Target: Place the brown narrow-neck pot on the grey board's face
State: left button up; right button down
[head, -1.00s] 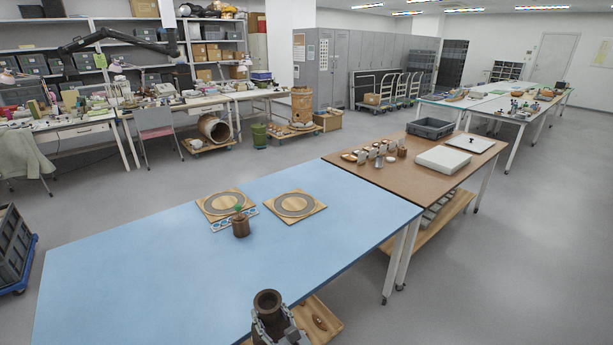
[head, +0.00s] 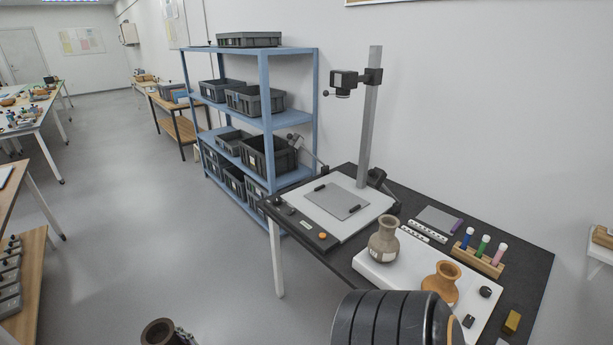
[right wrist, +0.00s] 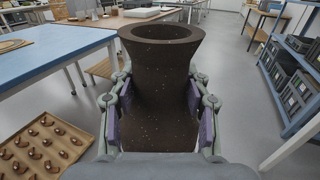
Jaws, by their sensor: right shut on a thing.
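The brown pot (right wrist: 160,75) is dark, with a flared rim and a narrower neck. It fills the middle of the right wrist view, upright and clear of the floor. My right gripper (right wrist: 158,112) is shut on it, with one finger on each side. The pot's mouth also shows at the bottom edge of the head view (head: 157,331); its lower part is cut off. The grey board (head: 339,199) lies on the white base of a camera stand, with dark pieces on it and its face bare otherwise. The pot is well left of and nearer than the board. My left gripper is out of view.
The stand's post (head: 370,120) rises behind the board on a black table (head: 524,262). A grey-beige vase (head: 384,241) and an orange pot (head: 440,282) stand on a white slab to the right. A blue shelf (head: 266,121) stands behind. Open floor (head: 160,230) lies left.

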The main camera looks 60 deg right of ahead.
aim_at(340, 197)
jog(key=i+z, duration=0.15)
jog(key=z, duration=0.35)
jog(key=i+z, duration=0.15)
jog(key=z, duration=0.35)
jog(key=i+z, duration=0.15)
jog(key=z, duration=0.3)
jog(key=i+j+z, duration=0.15)
jog(key=z, duration=0.35)
jog(key=i+j+z, duration=0.1)
jog(key=z, duration=0.4)
jog(key=i+j+z, duration=0.2)
jog(key=j, duration=0.35)
jog(key=j+z, duration=0.25)
jog(key=j, duration=0.25)
